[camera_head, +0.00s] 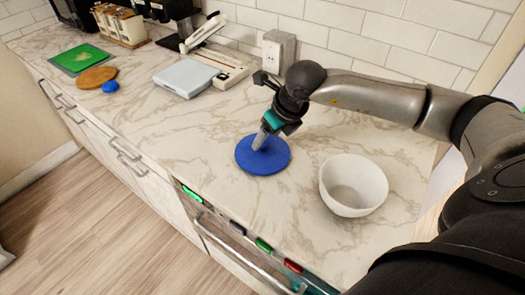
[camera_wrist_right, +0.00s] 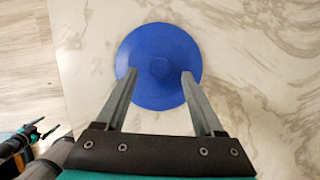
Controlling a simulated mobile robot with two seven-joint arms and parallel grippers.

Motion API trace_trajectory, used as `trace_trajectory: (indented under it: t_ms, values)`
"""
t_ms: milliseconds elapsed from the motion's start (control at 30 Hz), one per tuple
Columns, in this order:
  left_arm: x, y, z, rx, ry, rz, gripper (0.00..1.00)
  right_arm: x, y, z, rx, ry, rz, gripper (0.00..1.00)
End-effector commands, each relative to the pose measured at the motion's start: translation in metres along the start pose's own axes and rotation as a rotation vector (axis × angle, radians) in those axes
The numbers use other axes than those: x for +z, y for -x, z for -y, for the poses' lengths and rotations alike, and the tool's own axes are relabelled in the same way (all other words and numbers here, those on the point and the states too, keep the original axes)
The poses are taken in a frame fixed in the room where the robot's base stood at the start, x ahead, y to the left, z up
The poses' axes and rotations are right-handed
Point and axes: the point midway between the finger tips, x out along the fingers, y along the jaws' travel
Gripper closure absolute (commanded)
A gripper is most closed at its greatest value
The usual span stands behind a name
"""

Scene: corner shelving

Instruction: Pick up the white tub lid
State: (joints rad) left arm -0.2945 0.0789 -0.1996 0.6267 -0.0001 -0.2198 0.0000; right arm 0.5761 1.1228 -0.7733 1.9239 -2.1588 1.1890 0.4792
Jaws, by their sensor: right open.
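A round blue lid (camera_head: 263,156) lies flat on the marble counter, left of a white tub (camera_head: 353,185) that stands open and upright. No white lid shows; the blue disc is the only lid-like thing near the tub. My right gripper (camera_head: 259,141) points down over the blue lid. In the right wrist view, its open fingers (camera_wrist_right: 160,75) overlap the lid (camera_wrist_right: 158,42), one on each side of its small raised centre. I cannot tell whether the fingertips touch it. A black and teal part at that view's left edge looks like my left gripper (camera_wrist_right: 28,135); its jaws are unclear.
A white kitchen scale (camera_head: 185,77) lies farther back on the counter. A green board (camera_head: 79,59), a brown round board (camera_head: 97,77) and a small blue piece (camera_head: 110,87) are at far left. Counter left of the lid is clear.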

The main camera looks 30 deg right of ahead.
Motion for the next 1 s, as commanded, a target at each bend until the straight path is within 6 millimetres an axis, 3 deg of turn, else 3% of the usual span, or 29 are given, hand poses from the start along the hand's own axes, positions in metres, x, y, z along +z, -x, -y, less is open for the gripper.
trace_trajectory:
  t_ms: [200,500,1000]
  values:
    - [0.0,-0.001,-0.003,0.004,0.002,0.0,0.0,0.0,-0.027,-0.001,0.0,0.0,0.0,0.3]
    - [0.005,-0.001,-0.003,0.004,0.002,0.009,0.0,0.001,-0.031,-0.001,0.0,0.001,0.001,0.31]
    - [0.008,-0.001,0.0,0.0,0.0,0.014,0.0,0.001,-0.03,0.0,0.0,0.0,0.001,0.88]
